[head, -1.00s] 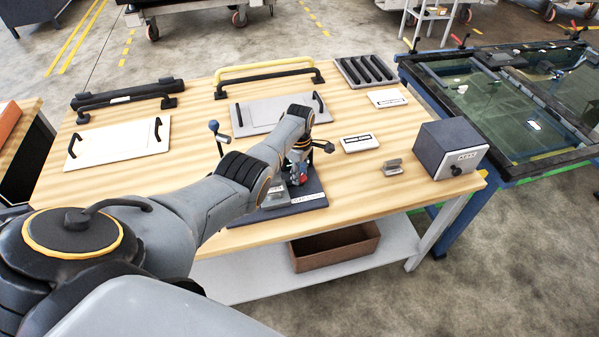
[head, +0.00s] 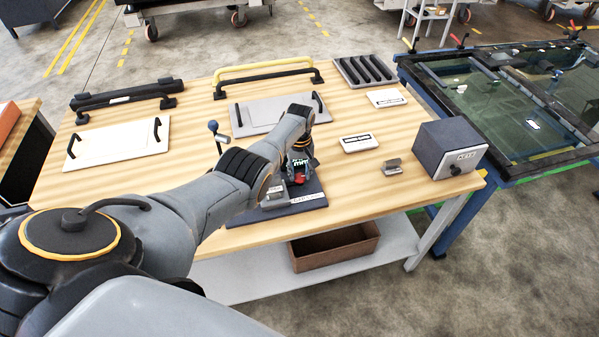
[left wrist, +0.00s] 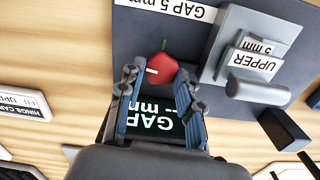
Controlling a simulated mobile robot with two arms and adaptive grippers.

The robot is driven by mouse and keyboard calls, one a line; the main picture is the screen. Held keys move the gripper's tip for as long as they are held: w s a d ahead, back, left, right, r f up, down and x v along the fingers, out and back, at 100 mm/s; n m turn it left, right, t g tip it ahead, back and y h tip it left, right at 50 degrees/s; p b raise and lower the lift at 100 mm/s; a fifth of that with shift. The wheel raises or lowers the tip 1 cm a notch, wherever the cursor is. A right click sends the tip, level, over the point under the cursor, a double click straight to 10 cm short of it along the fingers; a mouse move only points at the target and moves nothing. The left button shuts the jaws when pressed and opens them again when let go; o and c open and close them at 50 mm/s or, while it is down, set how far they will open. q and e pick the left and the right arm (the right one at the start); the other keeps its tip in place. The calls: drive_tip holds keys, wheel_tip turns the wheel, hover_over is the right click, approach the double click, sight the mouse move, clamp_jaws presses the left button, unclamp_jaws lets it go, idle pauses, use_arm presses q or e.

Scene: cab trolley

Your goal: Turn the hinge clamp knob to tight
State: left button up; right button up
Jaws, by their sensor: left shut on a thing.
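The red clamp knob (left wrist: 162,68) has a white pointer mark and sits over a dark base plate (left wrist: 150,32); it is a small red spot in the head view (head: 300,178). My left gripper (left wrist: 160,78) is shut on the knob, one finger on each side, pointing down at the plate. A grey hinge block (left wrist: 240,50) labelled UPPER and 5 mm stands right of the knob in the left wrist view. A strip on the plate reads GAP 5 mm. A dark panel with white GAP mm lettering (left wrist: 155,122) shows between my fingers. My right gripper is out of view.
The wooden bench (head: 360,205) also carries a grey box with a knob (head: 450,147), a small metal bracket (head: 391,167), white label cards (head: 358,143) and panels with handles (head: 118,143). A brown bin (head: 335,247) is on the shelf below.

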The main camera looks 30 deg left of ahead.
sight(301, 176)
use_arm(q)
drive_tip(key=m, duration=0.4)
drive_tip(key=shift+m, duration=0.4)
drive_tip(key=m, duration=0.3)
drive_tip(key=shift+d+m, duration=0.1)
drive_tip(key=shift+m, duration=0.2)
drive_tip(key=m, duration=0.4)
drive_tip(key=shift+d+m, duration=0.1)
drive_tip(key=shift+m, duration=2)
drive_tip(key=o, duration=0.9)
drive_tip(key=shift+r, duration=0.1)
wheel_tip(301, 176, up, 12)
